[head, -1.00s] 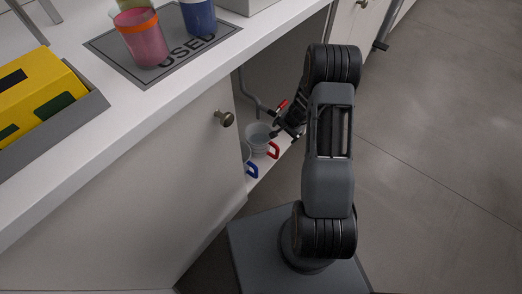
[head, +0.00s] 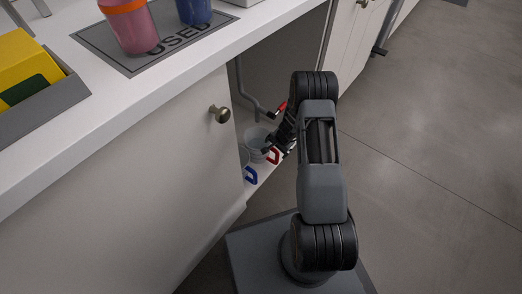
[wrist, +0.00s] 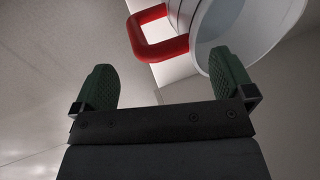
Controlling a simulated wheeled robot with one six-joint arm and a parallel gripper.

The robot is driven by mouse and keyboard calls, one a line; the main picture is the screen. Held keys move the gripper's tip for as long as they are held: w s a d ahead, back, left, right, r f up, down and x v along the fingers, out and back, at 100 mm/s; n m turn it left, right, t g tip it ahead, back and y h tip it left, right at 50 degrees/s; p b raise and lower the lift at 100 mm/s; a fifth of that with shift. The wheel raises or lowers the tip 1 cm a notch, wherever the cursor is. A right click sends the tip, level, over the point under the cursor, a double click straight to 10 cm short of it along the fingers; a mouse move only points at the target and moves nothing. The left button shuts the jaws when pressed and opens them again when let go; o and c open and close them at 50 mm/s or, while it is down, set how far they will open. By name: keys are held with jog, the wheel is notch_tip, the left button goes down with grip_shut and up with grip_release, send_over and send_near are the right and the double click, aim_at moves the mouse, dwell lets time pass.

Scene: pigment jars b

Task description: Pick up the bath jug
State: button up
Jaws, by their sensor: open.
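A pale jug with a red handle (head: 254,141) stands on the white shelf inside the open cabinet under the counter. A blue handle (head: 250,174) shows beside it, its body mostly hidden by the cabinet front. I cannot tell by a label which is the bath jug. My gripper (head: 271,147) is at the red-handled jug, partly hiding it. In the wrist view my gripper (wrist: 165,80) is open and empty. The red handle (wrist: 160,42) lies ahead between the finger lines, and the pale jug body (wrist: 248,30) is at upper right, partly behind the right finger.
A grey pipe with a red part (head: 239,85) runs inside the cabinet above the jugs. The cabinet front with a knob (head: 220,115) stands left of the opening. Cups stand on a "USED" mat (head: 130,66) on the counter. The floor (head: 430,150) at right is clear.

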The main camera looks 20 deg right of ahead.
aim_at(275, 149)
jog(key=b+x, duration=0.1)
jog(key=x, duration=0.3)
jog(key=shift+d+f+b, duration=0.1)
jog(key=shift+b, duration=0.2)
jog(key=c, duration=1.7)
jog(key=shift+r, duration=0.2)
